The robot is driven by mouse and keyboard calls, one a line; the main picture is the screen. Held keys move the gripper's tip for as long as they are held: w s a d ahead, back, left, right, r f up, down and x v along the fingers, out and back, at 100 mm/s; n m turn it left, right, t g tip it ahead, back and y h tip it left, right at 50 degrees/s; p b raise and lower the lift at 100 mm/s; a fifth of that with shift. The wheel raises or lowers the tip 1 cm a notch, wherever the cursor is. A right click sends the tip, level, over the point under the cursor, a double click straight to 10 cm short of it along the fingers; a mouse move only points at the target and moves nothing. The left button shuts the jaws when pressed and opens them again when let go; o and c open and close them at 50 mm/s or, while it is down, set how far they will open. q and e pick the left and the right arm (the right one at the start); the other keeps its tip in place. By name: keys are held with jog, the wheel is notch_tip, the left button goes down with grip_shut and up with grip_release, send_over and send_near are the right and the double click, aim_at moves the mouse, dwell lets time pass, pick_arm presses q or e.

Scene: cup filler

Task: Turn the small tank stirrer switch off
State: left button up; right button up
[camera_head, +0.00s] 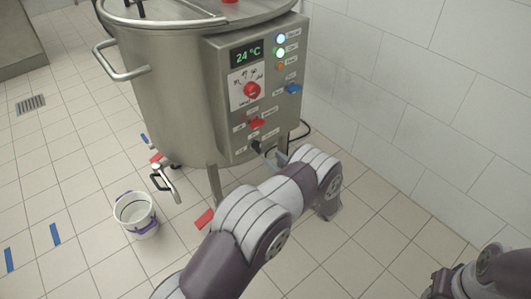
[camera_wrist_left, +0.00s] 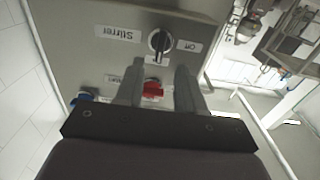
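The line runs roughly up and down the picture, not towards "Off" at the right. In the head view the dark knob (camera_head: 256,146) is low on the tank's control box. My left gripper (camera_wrist_left: 160,67) is open and empty, with its fingertips just short of the knob and to either side; no contact is clear. In the head view my forearm hides most of this gripper.
A red switch (camera_head: 257,122), a blue switch (camera_head: 293,88) and a red dial (camera_head: 252,90) share the panel under the 24 °C display (camera_head: 246,55). A white bucket (camera_head: 135,214) stands on the tiled floor below a tap. The tiled wall (camera_head: 400,70) is close on the right.

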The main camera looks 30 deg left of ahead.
aim_at(260, 148)
pick_arm(q)
jog(key=b+x, duration=0.1)
jog(key=x, duration=0.4)
jog(key=shift+a+f, duration=0.15)
jog(key=shift+w+a, duration=0.2)
jog(key=shift+a, duration=0.25)
grip_shut()
